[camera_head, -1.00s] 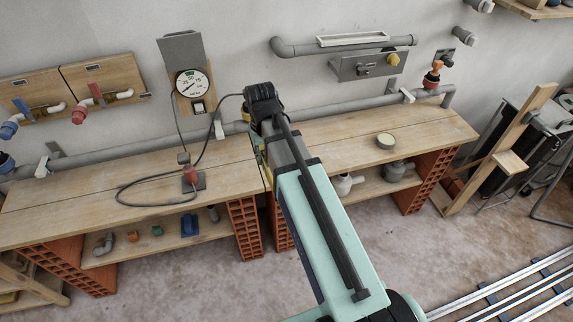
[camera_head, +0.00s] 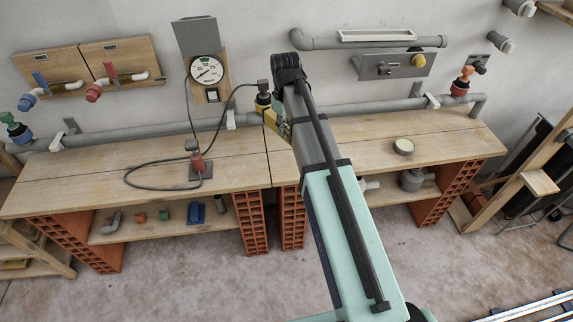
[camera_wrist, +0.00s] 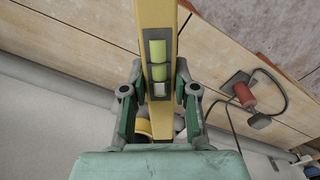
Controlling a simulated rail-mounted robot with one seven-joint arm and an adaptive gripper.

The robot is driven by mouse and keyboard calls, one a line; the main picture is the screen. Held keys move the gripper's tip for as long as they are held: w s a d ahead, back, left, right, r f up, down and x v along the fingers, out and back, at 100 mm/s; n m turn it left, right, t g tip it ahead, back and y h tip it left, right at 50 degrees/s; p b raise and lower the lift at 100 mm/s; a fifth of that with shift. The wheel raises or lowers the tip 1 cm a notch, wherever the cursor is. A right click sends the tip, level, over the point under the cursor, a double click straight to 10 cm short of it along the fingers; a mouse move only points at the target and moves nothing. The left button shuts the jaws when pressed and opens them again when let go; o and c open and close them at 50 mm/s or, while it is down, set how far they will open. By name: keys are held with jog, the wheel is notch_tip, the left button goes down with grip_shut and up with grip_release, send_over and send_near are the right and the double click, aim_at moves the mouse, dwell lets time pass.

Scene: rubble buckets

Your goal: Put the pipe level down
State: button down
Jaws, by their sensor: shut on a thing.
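The pipe level is a yellow bar with green vials in a dark window; in the wrist view it (camera_wrist: 157,18) runs upward from between my fingers. My gripper (camera_wrist: 160,105) is shut on it, with a green finger on each side. In the head view a small yellow part of the level (camera_head: 275,122) shows left of my arm, over the bench's back half. My arm hides most of the gripper there, and I cannot tell whether the level touches anything. The wooden bench (camera_head: 120,172) lies under it.
A gauge (camera_head: 206,70) hangs on the wall, with a cable reaching a red-handled device (camera_head: 198,168) on the bench. A grey pipe (camera_head: 130,135) runs along the wall. The bench's left part is mostly clear.

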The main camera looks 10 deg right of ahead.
jog(key=w+n, duration=0.5)
jog(key=n+p, duration=0.4)
jog(key=n, duration=0.3)
send_over(282, 162)
notch_tip(282, 162, down, 19)
jog(key=shift+s+r, duration=0.1)
jog(key=shift+r, duration=0.1)
jog(key=shift+f, duration=0.1)
jog(key=c, duration=0.9)
grip_release()
notch_tip(282, 162, up, 12)
jog(key=b, duration=0.3)
jog(key=shift+a+b, duration=0.15)
jog(key=shift+b, duration=0.2)
jog(key=shift+s, duration=0.1)
